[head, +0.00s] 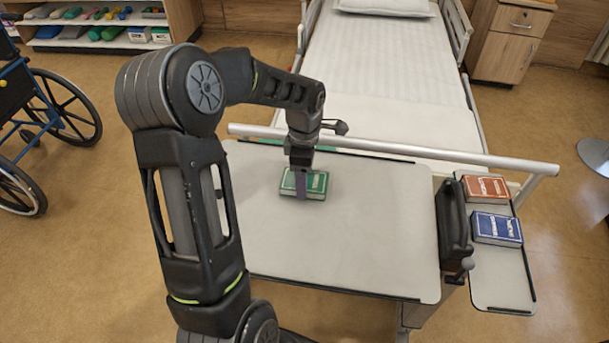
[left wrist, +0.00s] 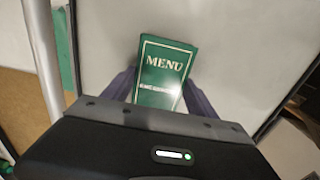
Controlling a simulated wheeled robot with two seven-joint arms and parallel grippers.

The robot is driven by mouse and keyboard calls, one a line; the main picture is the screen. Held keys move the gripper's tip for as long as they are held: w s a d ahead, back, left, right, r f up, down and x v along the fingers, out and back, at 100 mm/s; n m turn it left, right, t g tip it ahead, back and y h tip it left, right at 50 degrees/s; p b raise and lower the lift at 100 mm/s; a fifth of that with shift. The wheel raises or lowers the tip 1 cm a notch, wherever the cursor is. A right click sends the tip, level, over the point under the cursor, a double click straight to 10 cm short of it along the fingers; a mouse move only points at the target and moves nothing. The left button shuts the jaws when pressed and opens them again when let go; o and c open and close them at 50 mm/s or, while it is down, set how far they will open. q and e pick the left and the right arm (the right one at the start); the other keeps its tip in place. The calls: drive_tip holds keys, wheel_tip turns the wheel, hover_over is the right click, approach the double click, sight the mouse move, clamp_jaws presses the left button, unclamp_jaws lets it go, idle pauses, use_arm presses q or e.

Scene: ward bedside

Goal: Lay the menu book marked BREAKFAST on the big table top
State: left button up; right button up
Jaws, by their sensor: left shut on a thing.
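A green menu book (head: 316,183) is at the big table top (head: 375,225), in its upper left part. In the left wrist view the green book (left wrist: 164,66) shows MENU in white letters, with a smaller line below too blurred to read surely. My left gripper (head: 301,186) points down with its purple fingers shut on the book, one on each side. The book is flat and on or very close to the top; I cannot tell whether it touches. My right gripper is not in view.
A red-brown book (head: 486,188) and a blue book (head: 497,228) lie on a narrow side shelf (head: 502,288) to the right. A white rail (head: 400,150) crosses behind the table top, with a bed (head: 385,70) beyond. The top's right part is clear.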

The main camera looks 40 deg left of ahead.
use_arm(q)
drive_tip(key=shift+f, duration=0.2)
drive_tip(key=o, duration=1.6)
drive_tip(key=shift+r, duration=0.1)
drive_tip(key=shift+r, duration=0.1)
wheel_tip(320, 180, up, 12)
drive_tip(key=shift+r, duration=0.1)
